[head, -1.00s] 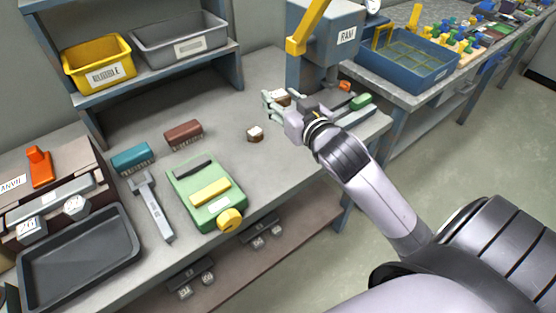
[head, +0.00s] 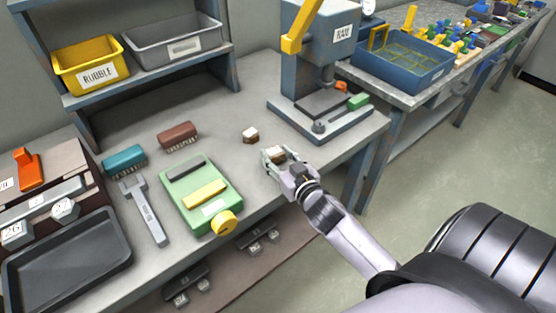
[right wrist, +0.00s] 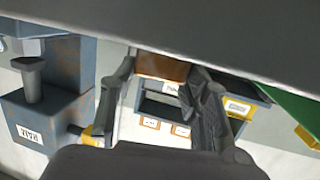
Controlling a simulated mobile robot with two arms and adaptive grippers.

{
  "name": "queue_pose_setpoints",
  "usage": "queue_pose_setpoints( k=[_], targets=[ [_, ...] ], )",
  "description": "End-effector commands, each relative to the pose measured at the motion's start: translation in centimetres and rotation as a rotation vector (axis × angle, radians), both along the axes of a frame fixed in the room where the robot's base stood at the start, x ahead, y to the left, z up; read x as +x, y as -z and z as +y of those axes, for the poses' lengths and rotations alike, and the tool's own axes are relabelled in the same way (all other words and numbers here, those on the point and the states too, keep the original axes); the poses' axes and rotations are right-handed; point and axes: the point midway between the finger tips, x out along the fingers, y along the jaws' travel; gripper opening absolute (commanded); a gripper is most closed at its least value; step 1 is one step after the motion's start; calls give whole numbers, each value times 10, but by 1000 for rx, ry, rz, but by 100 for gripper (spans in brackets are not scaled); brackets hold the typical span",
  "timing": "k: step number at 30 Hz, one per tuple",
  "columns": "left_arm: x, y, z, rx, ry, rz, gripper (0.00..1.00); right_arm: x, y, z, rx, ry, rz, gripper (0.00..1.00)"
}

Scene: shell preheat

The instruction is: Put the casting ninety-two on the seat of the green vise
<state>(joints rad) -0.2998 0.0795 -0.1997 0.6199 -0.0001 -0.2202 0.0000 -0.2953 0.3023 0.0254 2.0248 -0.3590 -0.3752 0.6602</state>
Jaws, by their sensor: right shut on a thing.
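My right gripper (head: 272,158) is shut on a small brown casting with a white top (head: 278,153), held near the front of the bench. The held casting shows brown between the fingers in the right wrist view (right wrist: 162,67); its number cannot be read. A similar casting (head: 250,137) sits on the bench behind the gripper, its number also unreadable. The green vise (head: 225,180) lies left of the gripper, with a dark jaw (head: 187,168), a yellow jaw (head: 205,194) and a yellow knob (head: 225,222). No casting is between its jaws. My left gripper is not in view.
The blue ram press (head: 318,70) stands to the right, with a green block (head: 357,102) at its base. Teal (head: 124,160) and maroon (head: 178,136) brushes, a grey hammer-like tool (head: 148,212) and a dark tray (head: 70,265) lie left. Bench between gripper and vise is clear.

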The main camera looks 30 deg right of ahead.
Motion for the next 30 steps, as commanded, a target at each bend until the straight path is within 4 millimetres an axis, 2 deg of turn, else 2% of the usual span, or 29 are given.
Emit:
queue_pose_setpoints(
  k=[3,14,15,24,30],
  targets=[
    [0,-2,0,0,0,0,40,0,9,0,0,0,-2,7],
    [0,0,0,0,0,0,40,0,14,0,-1,-1,-2,7],
    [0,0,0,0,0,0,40,0,15,0,-1,0,-1,43],
    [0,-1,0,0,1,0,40,0,13,0,-1,-1,-2,63],
    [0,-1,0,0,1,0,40,0,13,0,-1,-1,-2,63]
  ],
)
